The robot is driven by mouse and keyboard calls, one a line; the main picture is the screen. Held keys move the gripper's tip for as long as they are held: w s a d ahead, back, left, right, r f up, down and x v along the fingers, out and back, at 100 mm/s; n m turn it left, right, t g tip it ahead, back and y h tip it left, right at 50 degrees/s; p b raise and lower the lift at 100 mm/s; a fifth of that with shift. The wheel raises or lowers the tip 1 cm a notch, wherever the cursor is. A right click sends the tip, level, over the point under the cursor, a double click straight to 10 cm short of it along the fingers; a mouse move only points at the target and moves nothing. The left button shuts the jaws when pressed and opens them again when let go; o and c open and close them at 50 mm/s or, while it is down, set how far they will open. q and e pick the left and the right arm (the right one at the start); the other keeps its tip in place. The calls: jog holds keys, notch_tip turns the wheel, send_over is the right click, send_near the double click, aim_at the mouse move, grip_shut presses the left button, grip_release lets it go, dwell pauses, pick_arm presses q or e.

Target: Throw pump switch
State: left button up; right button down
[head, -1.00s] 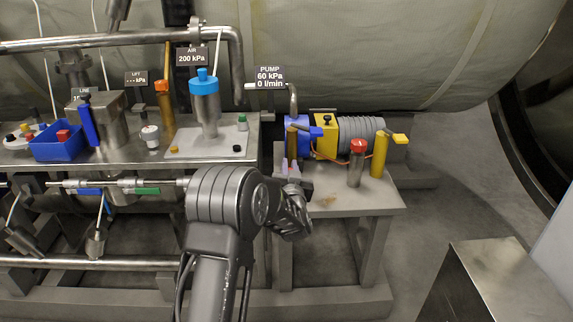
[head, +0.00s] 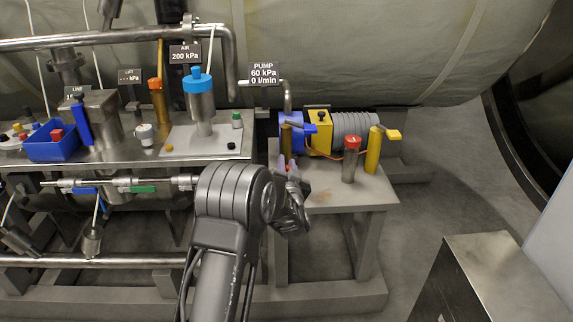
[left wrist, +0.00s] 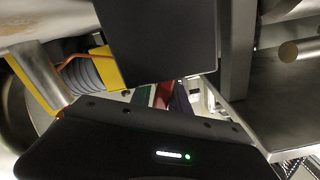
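The pump on the small grey table at centre right has a blue end (head: 291,124), a yellow box (head: 318,140) with a small black knob (head: 323,117), and a ribbed grey body (head: 352,127). I cannot tell for sure which part is the switch. A brass post with a blue lever (head: 311,128) stands before the blue end. The left wrist view shows the yellow box (left wrist: 104,68) and ribbed body (left wrist: 82,76). My right gripper is not in view.
A red-topped cylinder (head: 350,160) and a yellow-handled post (head: 374,150) stand on the small table (head: 340,190). An orange cable runs beside them. The metal bench at left holds a blue bin (head: 52,146) and valves. A metal box (head: 490,270) stands at lower right.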

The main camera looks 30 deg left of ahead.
pick_arm(q)
jog(key=shift+o, duration=1.4)
jog(key=v, duration=0.8)
jog(key=shift+p, duration=0.45)
